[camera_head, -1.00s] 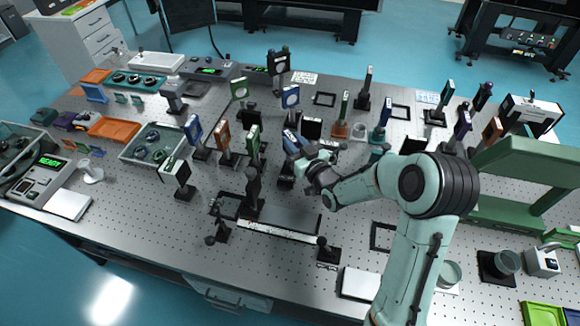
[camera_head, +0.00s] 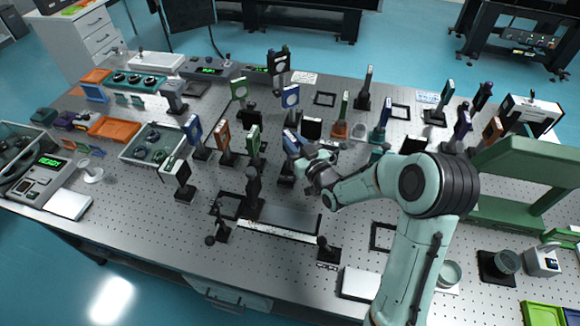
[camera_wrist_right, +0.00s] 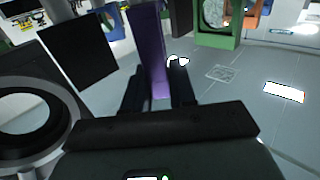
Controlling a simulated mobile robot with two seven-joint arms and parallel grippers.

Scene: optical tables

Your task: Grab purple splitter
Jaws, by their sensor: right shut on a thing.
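The purple splitter (camera_wrist_right: 151,48) shows in the right wrist view as an upright purple plate between the two dark fingers of my right gripper (camera_wrist_right: 158,88). The fingers are shut on it. In the head view my right gripper (camera_head: 300,168) is at the middle of the optical table, among the mounted optics, and hides the splitter there. My left gripper does not show in either view.
The optical table (camera_head: 130,220) is crowded with upright mounted optics. A black square plate (camera_wrist_right: 78,50) and a round dark ring mount (camera_wrist_right: 35,115) stand left of the gripper in the wrist view. A green mount (camera_wrist_right: 216,25) is beyond. An orange tray (camera_head: 114,128) lies at left.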

